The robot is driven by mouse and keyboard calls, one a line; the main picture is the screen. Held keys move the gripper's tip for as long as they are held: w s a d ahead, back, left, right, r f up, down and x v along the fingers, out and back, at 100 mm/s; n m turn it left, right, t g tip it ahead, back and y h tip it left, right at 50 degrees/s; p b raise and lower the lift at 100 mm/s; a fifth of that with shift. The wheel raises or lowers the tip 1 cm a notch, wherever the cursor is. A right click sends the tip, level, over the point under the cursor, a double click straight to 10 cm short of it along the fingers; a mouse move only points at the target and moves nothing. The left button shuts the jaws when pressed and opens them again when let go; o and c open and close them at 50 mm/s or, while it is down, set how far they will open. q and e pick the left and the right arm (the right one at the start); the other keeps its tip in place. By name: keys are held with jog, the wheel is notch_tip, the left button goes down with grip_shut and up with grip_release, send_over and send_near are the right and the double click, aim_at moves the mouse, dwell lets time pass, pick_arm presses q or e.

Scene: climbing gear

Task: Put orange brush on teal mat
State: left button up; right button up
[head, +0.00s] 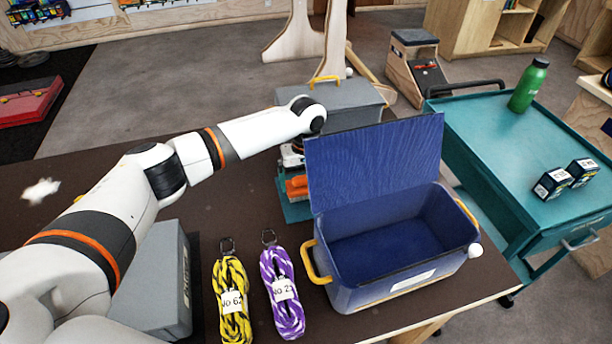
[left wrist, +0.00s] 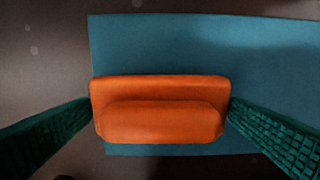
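The orange brush (head: 297,187) is at the teal mat (head: 294,211), behind the left side of the blue bin in the head view. In the left wrist view the brush (left wrist: 160,112) lies across the left part of the mat (left wrist: 270,65), near its lower edge. My left gripper (left wrist: 159,103) has a green finger against each end of the brush and looks shut on it. I cannot tell whether the brush rests on the mat or is just above it. In the head view my left gripper (head: 294,165) is partly hidden by the arm and bin lid. My right gripper is not in view.
The open blue bin (head: 345,260) with its raised lid (head: 375,165) stands close to the mat's right. Yellow rope (head: 232,300) and purple rope (head: 283,293) lie in front. A grey case (head: 350,100) stands behind; another grey box (head: 160,285) is at left.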

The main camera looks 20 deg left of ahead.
pick_arm(q)
notch_tip(320, 180, up, 12)
jog(key=b, duration=0.1)
jog(key=shift+r, duration=0.15)
dwell(0.5)
